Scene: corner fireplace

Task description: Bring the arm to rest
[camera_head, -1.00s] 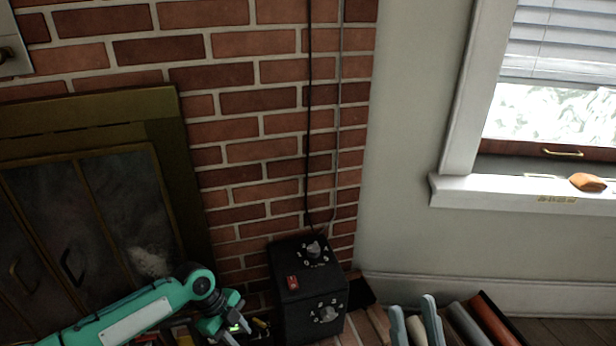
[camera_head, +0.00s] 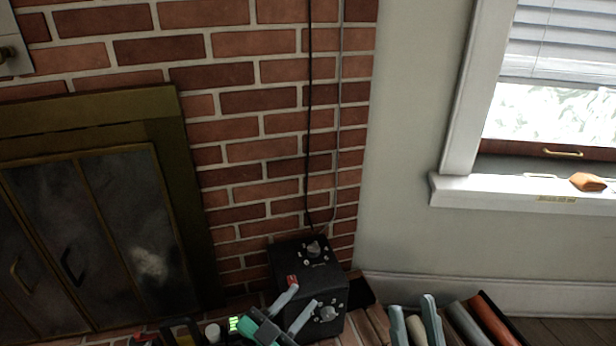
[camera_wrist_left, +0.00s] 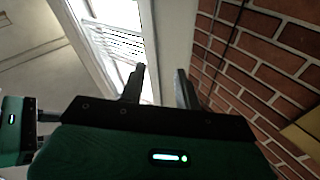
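My left gripper (camera_head: 304,296) is low in the head view, in front of the black box (camera_head: 292,262) with dials and a red switch. Its two grey fingers point up and right and stand apart, with nothing between them. The left wrist view shows the same fingers (camera_wrist_left: 160,75) parted and empty. Two pale blue-grey fingers of my right gripper (camera_head: 414,300) stand parted at the bottom edge, further right. Its body is out of the head view. Part of a green gripper (camera_wrist_left: 14,120) shows at the left of the wrist view.
A dark crate (camera_head: 520,335) with grey and orange-red rolls lies at the lower right. The fireplace (camera_head: 95,235) and brick wall (camera_head: 255,100) close the left and back. An orange object (camera_head: 587,181) lies on the window sill (camera_head: 480,188). Small items line the bottom edge.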

